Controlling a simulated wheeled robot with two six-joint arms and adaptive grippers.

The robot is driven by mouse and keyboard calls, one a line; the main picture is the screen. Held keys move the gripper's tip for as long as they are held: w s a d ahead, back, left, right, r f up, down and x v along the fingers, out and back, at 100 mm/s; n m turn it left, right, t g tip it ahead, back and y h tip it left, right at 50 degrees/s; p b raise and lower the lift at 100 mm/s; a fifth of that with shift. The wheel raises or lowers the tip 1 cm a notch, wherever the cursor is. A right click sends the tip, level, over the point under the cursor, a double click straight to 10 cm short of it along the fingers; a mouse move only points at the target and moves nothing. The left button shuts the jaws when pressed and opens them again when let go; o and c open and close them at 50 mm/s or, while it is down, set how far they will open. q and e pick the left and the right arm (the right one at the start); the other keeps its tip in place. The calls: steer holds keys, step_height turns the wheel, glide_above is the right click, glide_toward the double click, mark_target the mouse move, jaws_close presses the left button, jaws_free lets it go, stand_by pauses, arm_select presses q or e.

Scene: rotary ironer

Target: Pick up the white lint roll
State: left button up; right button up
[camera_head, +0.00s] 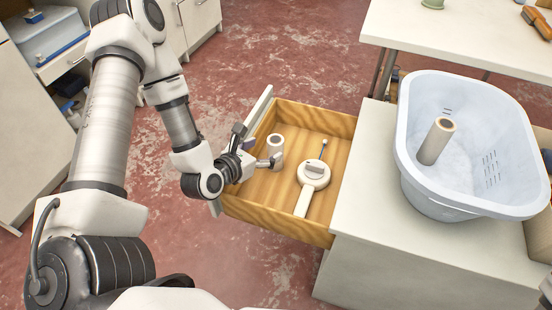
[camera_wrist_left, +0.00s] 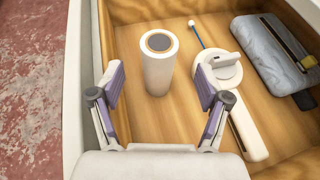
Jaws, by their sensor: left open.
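A white lint roll (camera_head: 276,146) with a dark hollow core stands upright in the open wooden drawer (camera_head: 322,122), near its left side. In the left wrist view the same roll (camera_wrist_left: 158,72) stands upright just ahead of my left gripper (camera_wrist_left: 157,85), roughly centred between the spread fingers. My left gripper (camera_head: 259,146) is open and empty, reaching over the drawer's left wall. In the wrist view a gap shows on both sides of the roll. A second, beige-white roll (camera_head: 436,142) leans in the pale blue basin (camera_head: 462,205).
The wrist view also shows a grey-blue wrapped bundle (camera_wrist_left: 270,55) in the drawer. The drawer walls stand close around the gripper.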

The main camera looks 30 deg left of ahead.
mark_target(271, 147)
arm_select(q)
steer(key=b+x, duration=0.1)
steer(key=x, duration=0.3)
steer(key=shift+w+f, duration=0.2)
steer(key=shift+w, duration=0.1)
steer(key=c, duration=1.2)
steer(key=shift+c, duration=0.2)
